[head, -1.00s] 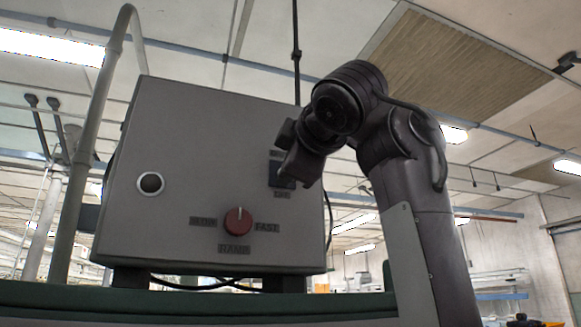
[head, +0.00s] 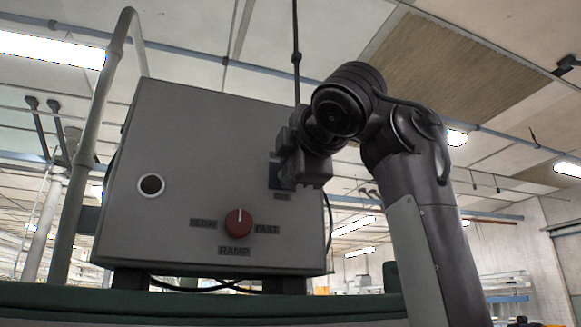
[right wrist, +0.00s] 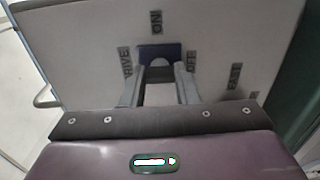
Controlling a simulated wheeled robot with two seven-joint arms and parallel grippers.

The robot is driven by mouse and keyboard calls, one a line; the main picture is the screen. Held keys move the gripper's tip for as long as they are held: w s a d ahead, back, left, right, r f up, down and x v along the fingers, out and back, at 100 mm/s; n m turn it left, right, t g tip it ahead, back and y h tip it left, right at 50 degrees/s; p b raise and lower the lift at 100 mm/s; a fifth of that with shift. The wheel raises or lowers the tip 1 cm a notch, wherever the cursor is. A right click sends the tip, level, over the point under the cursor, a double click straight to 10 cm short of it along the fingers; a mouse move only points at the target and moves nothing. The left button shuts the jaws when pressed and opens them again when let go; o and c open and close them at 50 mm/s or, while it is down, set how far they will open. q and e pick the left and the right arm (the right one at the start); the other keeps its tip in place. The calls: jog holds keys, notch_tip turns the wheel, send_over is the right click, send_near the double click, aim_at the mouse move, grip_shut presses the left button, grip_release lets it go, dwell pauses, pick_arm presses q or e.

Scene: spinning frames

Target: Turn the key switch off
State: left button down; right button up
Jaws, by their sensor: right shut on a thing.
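The key switch has a dark blue plate (head: 275,176) at the right of the grey control box's front (head: 180,120). In the right wrist view the plate (right wrist: 159,50) is between the ON label (right wrist: 156,22), the OFF label (right wrist: 191,62) and the DRIVE label (right wrist: 126,61). My right gripper (right wrist: 162,76) has its two fingers straight in front of the plate, shut on the key, which is mostly hidden between them. In the head view the right gripper (head: 291,172) covers part of the plate. My left gripper is not in view.
A red knob (head: 238,222) marked SLOW, FAST and RAMP is below and left of the switch. A round black button (head: 151,185) is further left. A grey pipe (head: 88,140) rises beside the box, which stands above a green surface (head: 60,297).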

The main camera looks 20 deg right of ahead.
jog(key=o, duration=1)
jog(key=shift+c, duration=0.2)
jog(key=s+b, duration=0.4)
jog(key=s, duration=0.3)
jog(key=shift+s+d, duration=0.15)
jog(key=shift+s, duration=0.2)
jog(key=shift+w, duration=0.1)
